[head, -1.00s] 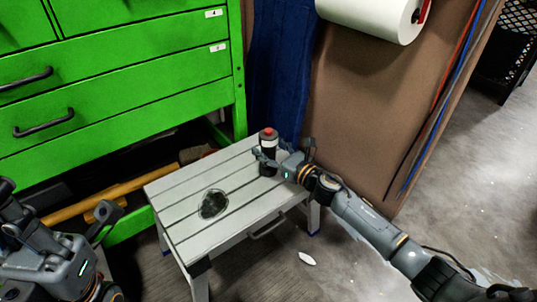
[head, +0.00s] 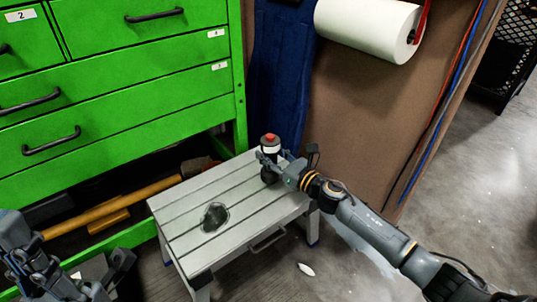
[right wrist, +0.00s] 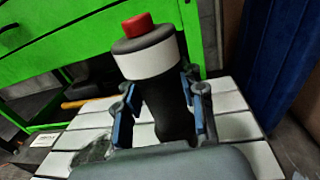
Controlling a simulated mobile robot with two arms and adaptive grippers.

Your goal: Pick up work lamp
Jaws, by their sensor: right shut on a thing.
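The work lamp (head: 270,141) is a dark upright cylinder with a pale band and a red cap, at the back right of the grey slatted stool (head: 235,228). My right gripper (head: 272,164) is shut on its dark body. In the right wrist view the lamp (right wrist: 145,62) stands between the blue-padded fingers (right wrist: 160,115), its white band and red cap above them. Its base is hidden there, and I cannot tell whether it touches the stool. My left gripper (head: 75,268) is at the lower left, empty, its fingers apart and partly cut off.
A dark, glassy round object (head: 214,216) lies on the stool's left half. A green drawer cabinet (head: 130,95) stands behind at left, a long wooden handle (head: 110,206) under it. A blue cloth (head: 279,80) and paper roll (head: 368,28) hang behind. Floor is open at right.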

